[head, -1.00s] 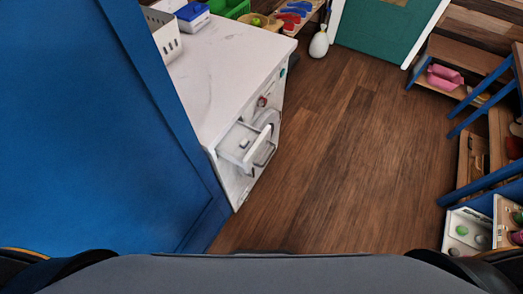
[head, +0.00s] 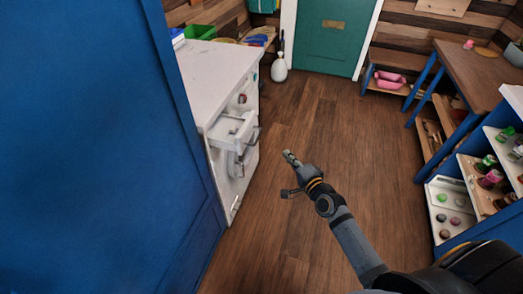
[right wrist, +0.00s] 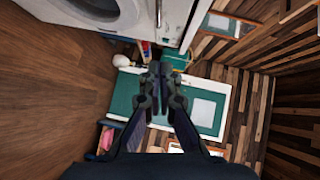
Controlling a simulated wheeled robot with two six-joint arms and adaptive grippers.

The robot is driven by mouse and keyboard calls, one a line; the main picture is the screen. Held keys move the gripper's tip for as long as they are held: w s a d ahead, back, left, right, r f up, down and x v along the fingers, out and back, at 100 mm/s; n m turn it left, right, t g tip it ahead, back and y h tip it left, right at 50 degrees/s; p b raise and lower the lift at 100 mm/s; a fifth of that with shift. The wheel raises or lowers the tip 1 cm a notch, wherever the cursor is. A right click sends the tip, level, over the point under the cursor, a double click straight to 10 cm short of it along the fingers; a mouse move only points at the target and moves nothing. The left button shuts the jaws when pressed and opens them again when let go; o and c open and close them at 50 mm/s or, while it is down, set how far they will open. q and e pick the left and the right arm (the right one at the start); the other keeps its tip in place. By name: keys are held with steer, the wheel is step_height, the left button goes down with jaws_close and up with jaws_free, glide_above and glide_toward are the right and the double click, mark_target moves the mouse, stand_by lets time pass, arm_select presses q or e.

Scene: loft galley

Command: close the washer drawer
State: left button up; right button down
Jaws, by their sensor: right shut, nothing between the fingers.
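The washer drawer (head: 231,129) is a white tray with a handle. It stands pulled out from the upper front of the white washer (head: 232,178), in the head view left of centre. My right gripper (head: 291,157) is shut and empty, over the floor to the right of the drawer and apart from it. In the right wrist view its fingertips (right wrist: 159,72) are together at the middle, and the washer's round door (right wrist: 98,8) shows at the top left. My left gripper is not in view.
A tall blue panel (head: 90,150) stands close on the left, beside the washer. A white counter top (head: 212,75) lies above the washer. Shelves with jars (head: 480,185) stand at the right. The wooden floor (head: 310,120) between is clear.

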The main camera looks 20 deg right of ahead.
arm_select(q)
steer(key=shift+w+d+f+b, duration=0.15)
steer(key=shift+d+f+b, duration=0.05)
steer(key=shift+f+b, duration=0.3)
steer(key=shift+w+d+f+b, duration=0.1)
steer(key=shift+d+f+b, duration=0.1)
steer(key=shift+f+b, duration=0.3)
arm_select(e)
steer(key=a+x, duration=0.2)
steer(key=x, duration=1.1)
steer(key=shift+s+a+f, duration=0.25)
steer(key=shift+f, duration=0.15)
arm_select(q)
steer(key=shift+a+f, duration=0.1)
arm_select(e)
steer(key=shift+w, duration=0.1)
